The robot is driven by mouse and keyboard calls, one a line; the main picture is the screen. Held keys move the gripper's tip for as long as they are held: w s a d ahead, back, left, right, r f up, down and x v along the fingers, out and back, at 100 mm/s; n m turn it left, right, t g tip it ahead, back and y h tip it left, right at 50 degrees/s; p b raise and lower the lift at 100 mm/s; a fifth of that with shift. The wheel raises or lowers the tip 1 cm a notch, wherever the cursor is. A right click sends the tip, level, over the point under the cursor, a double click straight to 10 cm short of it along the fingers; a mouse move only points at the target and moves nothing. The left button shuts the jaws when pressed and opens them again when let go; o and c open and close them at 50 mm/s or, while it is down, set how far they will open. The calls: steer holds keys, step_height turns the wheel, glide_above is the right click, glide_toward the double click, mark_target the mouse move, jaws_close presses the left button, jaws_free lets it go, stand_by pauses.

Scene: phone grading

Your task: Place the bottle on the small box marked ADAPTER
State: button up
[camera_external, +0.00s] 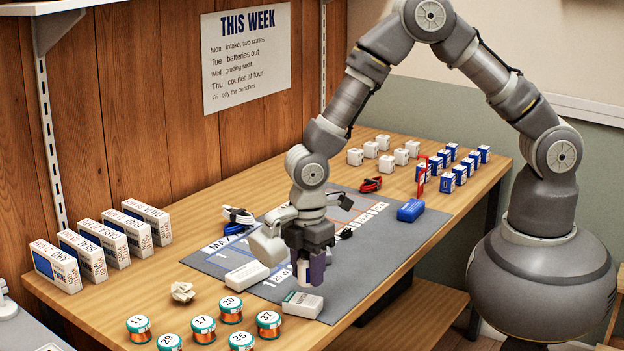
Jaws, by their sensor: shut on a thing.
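My gripper (305,270) points down over the front part of the grey mat (215,262). A small white box (302,305) with a dark green patch and lettering too small to read lies just below and in front of the gripper. I cannot tell whether the bottle touches anything beneath it. I cannot read ADAPTER on any box.
A white block (246,276) lies left of the gripper. Several numbered copper spools (204,328) stand at the front, beside a crumpled paper (183,292). Phone boxes (103,243) line the left wall.

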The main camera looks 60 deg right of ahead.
mark_target(303, 284)
steer(key=shift+w+a, duration=0.25)
steer(key=shift+w+f+b, duration=0.1)
steer(key=shift+f+b, duration=0.75)
steer(key=shift+f, duration=0.9)
steer(key=shift+f, duration=0.2)
steer(key=o, duration=1)
steer(key=shift+o, duration=0.2)
steer(key=shift+r, duration=0.1)
